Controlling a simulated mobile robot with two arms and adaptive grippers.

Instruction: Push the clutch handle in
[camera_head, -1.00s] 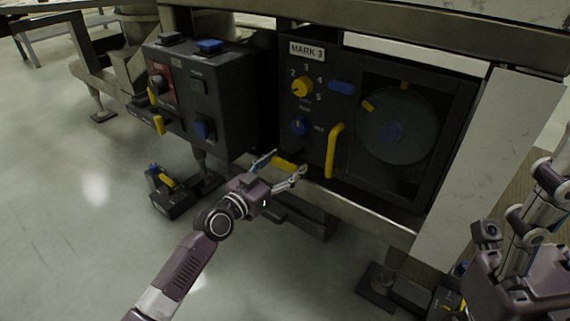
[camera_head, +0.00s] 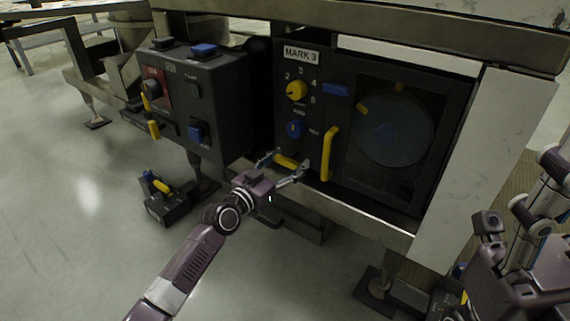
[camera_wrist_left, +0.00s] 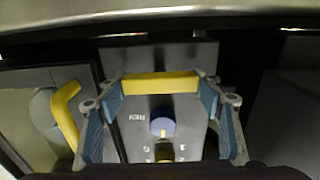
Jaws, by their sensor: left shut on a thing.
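The clutch handle looks to be the yellow bar (camera_head: 287,161) low on the dark MARK 3 panel (camera_head: 318,112); its label is not readable. My left gripper (camera_head: 284,164) is at this bar with one finger at each end, shut on it. In the left wrist view the yellow bar (camera_wrist_left: 160,83) spans between the blue-padded fingers of the left gripper (camera_wrist_left: 161,92). My right arm shows at the lower right of the head view, away from the panel; its fingers cannot be made out.
A vertical yellow handle (camera_head: 329,153) stands just right of my left gripper. A blue knob (camera_head: 295,129) and a yellow knob (camera_head: 297,90) sit above the bar. A control box (camera_head: 205,105) stands to the left. A small box (camera_head: 165,200) lies on the open floor.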

